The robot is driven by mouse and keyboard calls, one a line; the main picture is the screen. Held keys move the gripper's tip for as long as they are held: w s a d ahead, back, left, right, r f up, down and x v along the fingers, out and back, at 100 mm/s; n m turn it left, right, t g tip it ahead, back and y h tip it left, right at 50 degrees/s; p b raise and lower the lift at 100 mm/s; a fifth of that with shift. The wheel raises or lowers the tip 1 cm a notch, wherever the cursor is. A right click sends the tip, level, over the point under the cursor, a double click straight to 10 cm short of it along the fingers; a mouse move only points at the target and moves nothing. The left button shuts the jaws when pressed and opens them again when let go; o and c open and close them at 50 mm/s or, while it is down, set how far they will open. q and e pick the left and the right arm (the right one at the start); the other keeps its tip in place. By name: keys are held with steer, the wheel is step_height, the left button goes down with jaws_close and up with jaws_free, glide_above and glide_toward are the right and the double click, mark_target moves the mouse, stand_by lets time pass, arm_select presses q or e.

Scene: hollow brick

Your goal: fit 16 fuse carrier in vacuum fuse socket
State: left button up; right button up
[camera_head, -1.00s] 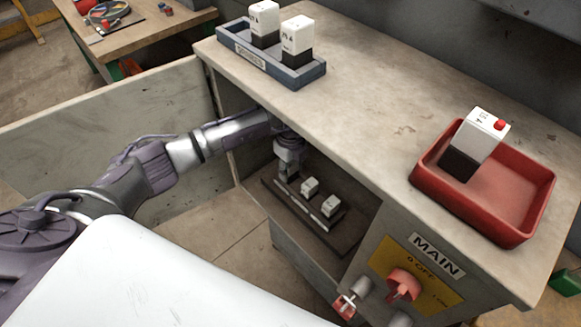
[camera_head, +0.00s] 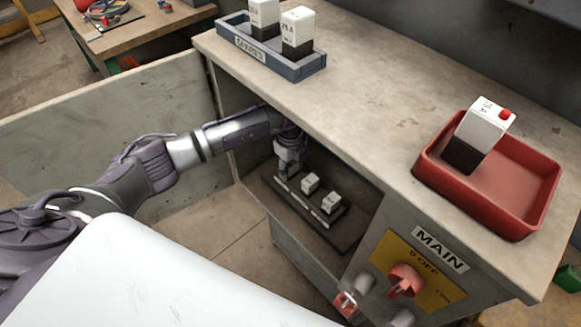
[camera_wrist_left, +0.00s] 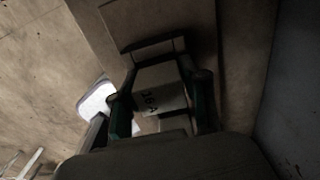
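My left gripper (camera_head: 287,170) reaches into the open cabinet, low over the left end of the dark fuse panel (camera_head: 338,242). In the left wrist view its two fingers (camera_wrist_left: 163,95) stand on both sides of a shaded block marked 16 A, the fuse carrier (camera_wrist_left: 160,85), and appear shut on it. In the head view this carrier is hidden by the gripper. How deep it sits in the socket under it cannot be told. Two white carriers (camera_head: 310,182) (camera_head: 331,202) sit in the panel to the right. My right gripper is not in view.
A blue-grey spares rack (camera_head: 310,76) with two white-and-black carriers stands on the cabinet top. A red tray (camera_head: 515,205) holds a carrier with a red button (camera_head: 484,132). The red MAIN switch (camera_head: 404,281) is on the front. The cabinet door (camera_head: 130,135) stands open.

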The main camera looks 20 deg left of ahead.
arm_select(q)
steer(key=o, duration=0.3)
steer(key=shift+f, duration=0.15)
step_height(320, 180, up, 8)
steer(key=shift+f, duration=0.25)
stand_by(0.5)
